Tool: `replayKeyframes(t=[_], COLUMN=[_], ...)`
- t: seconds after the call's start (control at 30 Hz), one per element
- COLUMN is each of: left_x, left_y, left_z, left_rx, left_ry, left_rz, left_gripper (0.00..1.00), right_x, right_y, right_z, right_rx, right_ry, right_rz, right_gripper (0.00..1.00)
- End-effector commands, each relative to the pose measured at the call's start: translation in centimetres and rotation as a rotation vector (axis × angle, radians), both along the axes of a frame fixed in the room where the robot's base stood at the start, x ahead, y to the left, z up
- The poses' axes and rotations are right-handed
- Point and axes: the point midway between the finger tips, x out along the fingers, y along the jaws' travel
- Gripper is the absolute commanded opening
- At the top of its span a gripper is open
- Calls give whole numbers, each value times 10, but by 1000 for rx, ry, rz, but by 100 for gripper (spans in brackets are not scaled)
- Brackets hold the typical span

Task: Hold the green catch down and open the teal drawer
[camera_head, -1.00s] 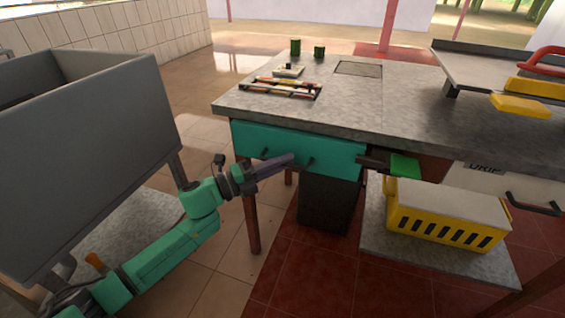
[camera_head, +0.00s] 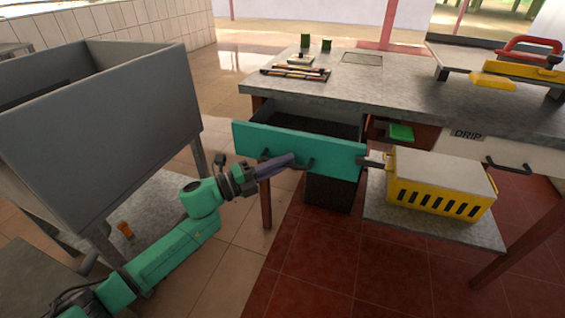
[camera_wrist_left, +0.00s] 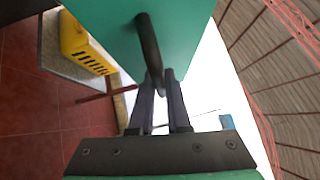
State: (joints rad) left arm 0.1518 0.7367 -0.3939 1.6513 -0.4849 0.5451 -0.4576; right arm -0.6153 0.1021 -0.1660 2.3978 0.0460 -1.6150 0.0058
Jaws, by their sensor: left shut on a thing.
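The teal drawer (camera_head: 335,150) stands pulled out from under the grey counter, and its dark inside shows behind the front. My left gripper (camera_head: 290,160) is shut on the drawer's dark handle (camera_head: 310,164). In the left wrist view the handle (camera_wrist_left: 149,45) runs down between the two fingers (camera_wrist_left: 160,85), in front of the teal drawer front (camera_wrist_left: 110,30). The green catch (camera_head: 400,131) sits under the counter edge, right of the drawer. No gripper shows on it. A dark piece (camera_head: 374,162) sticks out at the drawer's right end. My right gripper is not in view.
A yellow crate (camera_head: 440,185) stands on a low shelf right of the drawer. A grey bin (camera_head: 100,120) stands at left. The counter (camera_head: 400,85) carries a tray of sticks (camera_head: 295,73) and green pots. A drawer labelled DRIP (camera_head: 490,155) is at right.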

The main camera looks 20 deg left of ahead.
Motion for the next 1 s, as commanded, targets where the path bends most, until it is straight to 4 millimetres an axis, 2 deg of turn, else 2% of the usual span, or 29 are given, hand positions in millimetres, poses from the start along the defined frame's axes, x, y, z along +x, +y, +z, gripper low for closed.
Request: replayKeyframes(t=[0.17, 0.2, 0.27, 0.3, 0.67, 0.83, 1.0], left_x=[0, 0, 0, 0, -2, -20, -49], left_y=[0, 0, 0, 0, 4, 23, 57], left_z=[1, 1, 1, 1, 1, -4, -10], left_rx=[0, -1, -1, -1, -1, 2, 1], left_ry=[-3, -2, -2, -2, -2, 1, 5], left_rz=[0, 0, 0, 0, 1, 1, 2], left_gripper=[0, 19, 42, 45, 45, 45, 45], right_x=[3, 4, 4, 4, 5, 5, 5], right_y=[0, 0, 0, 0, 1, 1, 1], right_z=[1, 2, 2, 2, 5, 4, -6], right_rx=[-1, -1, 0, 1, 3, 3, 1], right_ry=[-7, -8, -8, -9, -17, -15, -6], right_rz=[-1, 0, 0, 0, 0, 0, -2], right_gripper=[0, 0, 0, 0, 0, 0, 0])
